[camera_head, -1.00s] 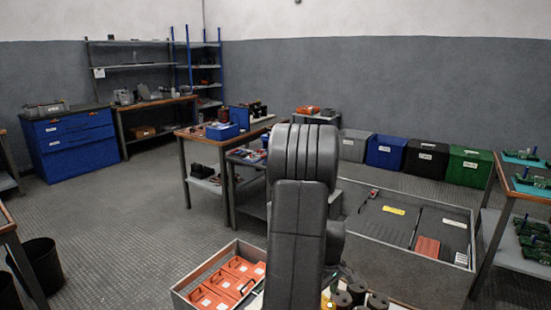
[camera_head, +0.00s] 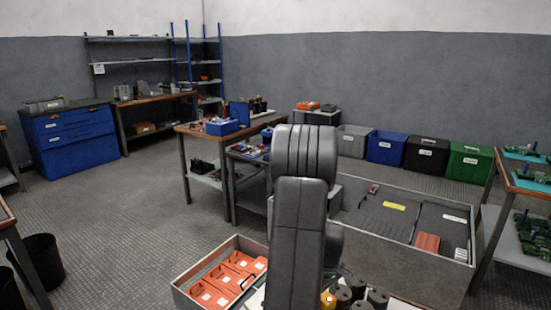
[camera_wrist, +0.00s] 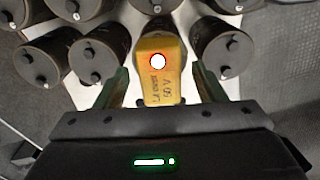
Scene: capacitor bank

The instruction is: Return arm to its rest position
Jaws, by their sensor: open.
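My gripper (camera_wrist: 162,88) is open in the wrist view, with its two green fingers apart. In the head view my bent arm fills the middle and hides my gripper.
An open box of orange items (camera_head: 228,281) lies left of my arm. A large grey bin (camera_head: 400,262) is close on the right. A workbench (camera_head: 207,139) stands behind, and a table with green boards (camera_head: 520,182) is at far right.

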